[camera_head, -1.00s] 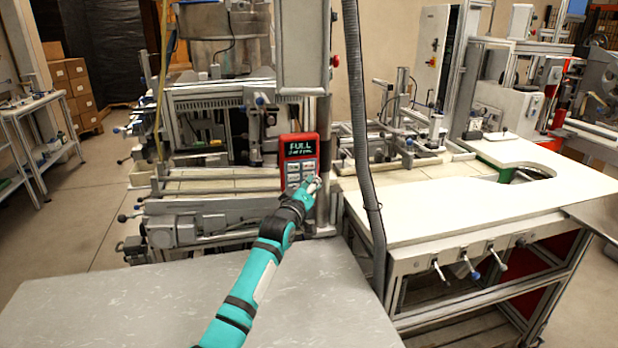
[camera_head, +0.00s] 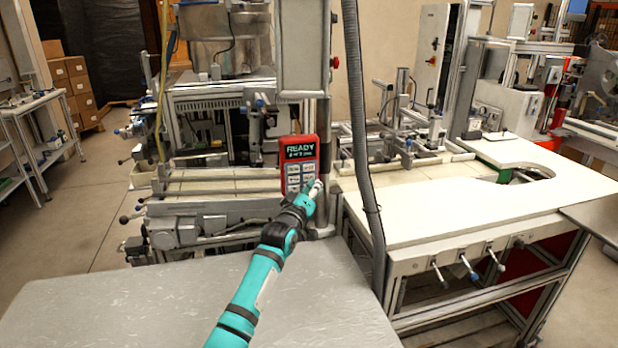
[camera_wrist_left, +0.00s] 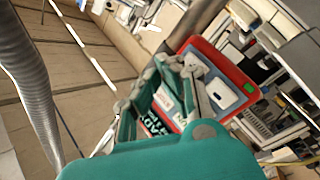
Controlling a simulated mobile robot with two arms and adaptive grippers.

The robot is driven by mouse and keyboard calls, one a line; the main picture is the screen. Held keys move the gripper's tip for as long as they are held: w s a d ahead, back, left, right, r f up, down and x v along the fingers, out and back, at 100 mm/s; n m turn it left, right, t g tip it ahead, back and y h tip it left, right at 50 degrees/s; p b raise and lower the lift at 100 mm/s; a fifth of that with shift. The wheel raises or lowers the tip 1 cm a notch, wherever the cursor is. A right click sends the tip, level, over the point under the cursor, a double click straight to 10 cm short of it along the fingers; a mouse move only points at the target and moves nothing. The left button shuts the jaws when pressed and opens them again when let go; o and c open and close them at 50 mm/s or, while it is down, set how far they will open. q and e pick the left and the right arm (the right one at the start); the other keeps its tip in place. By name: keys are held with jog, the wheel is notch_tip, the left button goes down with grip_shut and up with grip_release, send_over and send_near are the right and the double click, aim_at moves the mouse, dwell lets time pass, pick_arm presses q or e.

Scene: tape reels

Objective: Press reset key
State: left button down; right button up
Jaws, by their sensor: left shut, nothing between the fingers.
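The red keypad unit (camera_head: 299,165) is mounted upright on the machine's post, with a dark display on top reading READY and rows of light keys below. Which key is reset is too small to read. My left gripper (camera_head: 317,187) is shut and empty at the keypad's lower right, and hides some lower keys. Whether it touches a key I cannot tell. In the left wrist view the red keypad (camera_wrist_left: 243,78) lies tilted behind my gripper's fingers (camera_wrist_left: 192,62), partly covered by them. My right gripper is not in view.
A grey corrugated hose (camera_head: 363,150) hangs just right of the keypad. A grey tabletop (camera_head: 150,305) lies in front, bare apart from my arm over it. A white-topped workbench (camera_head: 450,203) stands at the right.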

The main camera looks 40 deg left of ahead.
pick_arm(q)
jog(key=s+d+p, duration=0.3)
jog(key=p, duration=0.1)
jog(key=shift+s+d, duration=0.1)
jog(key=shift+d, duration=0.3)
dwell(0.7)
